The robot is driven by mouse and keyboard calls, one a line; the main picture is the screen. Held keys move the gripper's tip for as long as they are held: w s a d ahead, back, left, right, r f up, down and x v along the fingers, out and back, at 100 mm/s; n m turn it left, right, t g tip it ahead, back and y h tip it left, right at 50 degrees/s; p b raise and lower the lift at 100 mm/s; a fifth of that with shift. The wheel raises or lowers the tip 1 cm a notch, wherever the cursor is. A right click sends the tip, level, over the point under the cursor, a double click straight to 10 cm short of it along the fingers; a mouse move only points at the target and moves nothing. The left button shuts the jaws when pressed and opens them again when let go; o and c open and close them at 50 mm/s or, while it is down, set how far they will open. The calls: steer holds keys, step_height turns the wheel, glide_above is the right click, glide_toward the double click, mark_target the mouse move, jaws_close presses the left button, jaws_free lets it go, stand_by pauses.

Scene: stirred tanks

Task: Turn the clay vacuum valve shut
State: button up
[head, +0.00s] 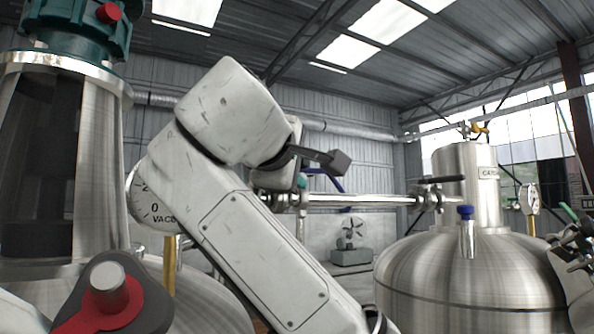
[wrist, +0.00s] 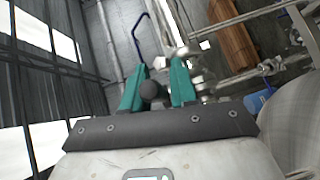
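My gripper (wrist: 158,84) shows in the wrist view with two teal fingers standing apart. A dark rounded knob (wrist: 152,92) appears between them, close to the left finger; I cannot tell whether they touch or what it belongs to. In the head view my gripper (head: 303,181) is mostly hidden by my white arm; a bit of teal shows near a steel pipe (head: 350,200). No clay-coloured valve handle can be made out clearly; my arm covers the pipe's left end.
A steel tank (head: 450,270) stands at the right, with a black-handled valve (head: 441,181) on its pipe and a blue-topped fitting (head: 466,225). A tall steel vessel (head: 100,170) stands close at the left, with a red and grey part (head: 105,295) below. A fan (head: 352,230) stands behind.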

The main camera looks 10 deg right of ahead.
steer(key=b+v, duration=0.2)
steer(key=v, duration=0.5)
steer(key=shift+s+b, duration=0.25)
steer(key=shift+b, duration=0.1)
steer(key=shift+a, duration=0.15)
